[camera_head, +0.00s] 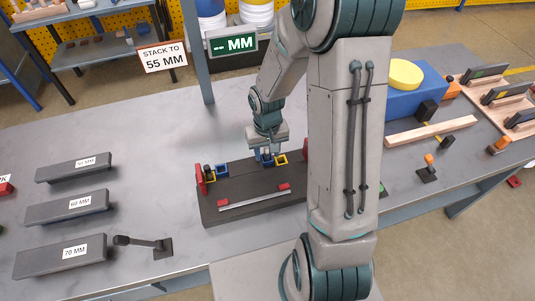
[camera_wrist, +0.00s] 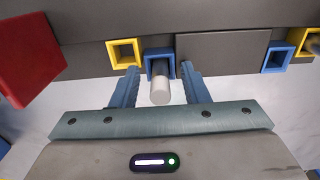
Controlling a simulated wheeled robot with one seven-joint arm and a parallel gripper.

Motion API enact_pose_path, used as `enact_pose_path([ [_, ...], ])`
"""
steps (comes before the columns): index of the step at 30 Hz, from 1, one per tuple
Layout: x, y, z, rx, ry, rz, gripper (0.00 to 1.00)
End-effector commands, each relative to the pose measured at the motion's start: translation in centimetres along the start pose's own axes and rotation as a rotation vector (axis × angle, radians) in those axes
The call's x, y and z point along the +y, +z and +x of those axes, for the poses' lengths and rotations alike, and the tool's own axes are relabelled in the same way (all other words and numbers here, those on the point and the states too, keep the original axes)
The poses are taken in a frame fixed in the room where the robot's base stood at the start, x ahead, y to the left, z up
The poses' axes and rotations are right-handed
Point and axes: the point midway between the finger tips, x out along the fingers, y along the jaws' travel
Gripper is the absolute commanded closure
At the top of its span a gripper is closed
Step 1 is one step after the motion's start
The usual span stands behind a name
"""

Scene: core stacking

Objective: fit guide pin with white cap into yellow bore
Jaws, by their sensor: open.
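In the wrist view the guide pin with white cap (camera_wrist: 160,92) sticks out of a square blue bore (camera_wrist: 158,55). Its white end points towards the camera. My gripper (camera_wrist: 160,88) is open, with one blue finger on each side of the pin and a gap visible on both sides. The square yellow bore (camera_wrist: 124,52) is just left of that blue bore, and it looks empty. In the head view my gripper (camera_head: 267,153) is low over the far edge of the dark fixture (camera_head: 240,192), beside the yellow bore (camera_head: 282,159). The pin cannot be made out there.
A second blue bore (camera_wrist: 278,57) and yellow bore (camera_wrist: 303,36) sit at the other end, with a dark pin partly visible there. A red block (camera_wrist: 28,58) stands near the left. Grey labelled bars (camera_head: 65,206) lie left on the table (camera_head: 150,130).

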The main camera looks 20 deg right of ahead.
Motion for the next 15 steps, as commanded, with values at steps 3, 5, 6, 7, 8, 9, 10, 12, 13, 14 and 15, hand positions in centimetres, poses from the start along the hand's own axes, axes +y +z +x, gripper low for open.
enact_pose_path([
  [3, -0.01, -0.01, 0.02, 0.001, 0.0, 0.0, 0.59],
  [5, -0.01, -0.01, 0.01, 0.001, 0.0, 0.0, 0.59],
  [6, -0.02, -0.02, 0.0, 0.001, 0.0, 0.0, 0.67],
  [7, -0.02, -0.02, 0.0, 0.001, 0.0, 0.0, 0.76],
  [8, -0.02, -0.02, -0.01, 0.001, 0.0, 0.0, 0.84],
  [9, -0.02, -0.02, -0.01, 0.001, 0.0, 0.0, 0.95],
  [10, -0.02, -0.02, -0.01, 0.001, 0.0, 0.0, 1.0],
  [12, -0.02, -0.02, -0.02, 0.001, 0.0, 0.0, 1.0],
  [13, -0.02, -0.03, -0.03, 0.001, 0.0, 0.0, 1.0],
  [14, -0.02, -0.04, -0.04, 0.001, 0.0, 0.0, 1.0],
  [15, -0.02, -0.04, -0.04, 0.001, 0.0, -0.001, 1.0],
])
